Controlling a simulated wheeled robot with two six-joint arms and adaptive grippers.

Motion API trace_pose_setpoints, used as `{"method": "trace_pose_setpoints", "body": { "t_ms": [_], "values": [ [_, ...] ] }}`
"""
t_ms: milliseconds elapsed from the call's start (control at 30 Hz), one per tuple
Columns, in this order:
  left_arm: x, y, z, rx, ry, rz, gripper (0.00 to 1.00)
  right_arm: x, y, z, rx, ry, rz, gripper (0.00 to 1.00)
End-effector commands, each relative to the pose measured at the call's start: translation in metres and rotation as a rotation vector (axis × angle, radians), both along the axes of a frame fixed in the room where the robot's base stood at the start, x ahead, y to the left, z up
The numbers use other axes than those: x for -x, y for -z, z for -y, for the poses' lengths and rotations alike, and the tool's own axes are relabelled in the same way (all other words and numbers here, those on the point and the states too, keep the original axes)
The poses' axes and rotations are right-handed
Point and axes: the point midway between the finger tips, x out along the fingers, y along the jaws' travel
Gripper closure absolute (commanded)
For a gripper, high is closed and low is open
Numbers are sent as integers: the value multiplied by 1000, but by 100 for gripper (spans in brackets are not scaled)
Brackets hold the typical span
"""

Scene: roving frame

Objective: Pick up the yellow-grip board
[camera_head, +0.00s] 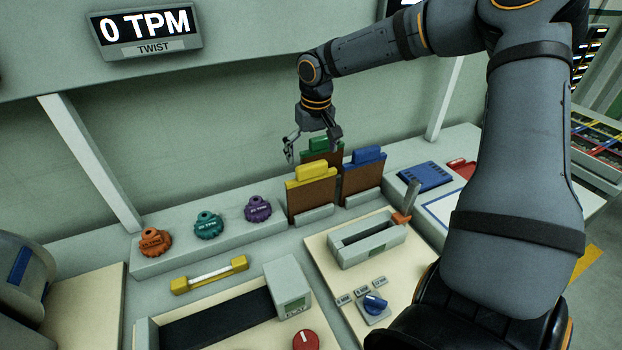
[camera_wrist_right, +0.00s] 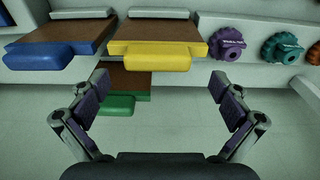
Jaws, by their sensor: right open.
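The yellow-grip board (camera_head: 311,193) is a brown panel with a yellow grip along its top, standing upright in a grey holder. My right gripper (camera_head: 313,148) is open and empty, above and behind the boards in the head view. In the right wrist view the yellow grip (camera_wrist_right: 152,55) lies ahead of the open right gripper (camera_wrist_right: 162,98), apart from its fingers. A blue-grip board (camera_head: 362,174) stands to its right, and a green-grip board (camera_head: 322,150) stands behind. In the right wrist view the green grip (camera_wrist_right: 112,107) shows between the fingers, farther off. My left gripper is out of view.
Orange (camera_head: 155,242), teal (camera_head: 208,225) and purple (camera_head: 257,209) knobs sit on the ledge to the left. A yellow-ended bar (camera_head: 209,275) lies before them. A grey slotted box (camera_head: 367,242) stands in front of the boards. The wall is close behind.

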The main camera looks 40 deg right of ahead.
Motion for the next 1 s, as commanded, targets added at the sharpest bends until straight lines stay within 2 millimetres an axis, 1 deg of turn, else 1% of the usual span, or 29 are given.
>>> {"method": "trace_pose_setpoints", "body": {
  "t_ms": [133,200,233,300,400,500,600,733,1000],
  "values": [
    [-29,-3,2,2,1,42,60,-1,4,0,0,0,0,0],
    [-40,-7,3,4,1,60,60,-2,9,2,-1,1,-2,0],
    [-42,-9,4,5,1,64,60,-2,14,3,-1,1,-3,0],
    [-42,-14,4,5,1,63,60,-5,26,6,-1,1,-5,0],
    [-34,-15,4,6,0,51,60,-7,43,7,0,0,-2,0],
    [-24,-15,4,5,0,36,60,-9,52,7,0,0,0,0],
    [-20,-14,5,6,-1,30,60,-9,54,7,0,0,1,0],
    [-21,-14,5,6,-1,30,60,-9,54,7,0,0,2,0],
    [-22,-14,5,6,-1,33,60,-9,54,7,0,0,2,37]
  ]
}}
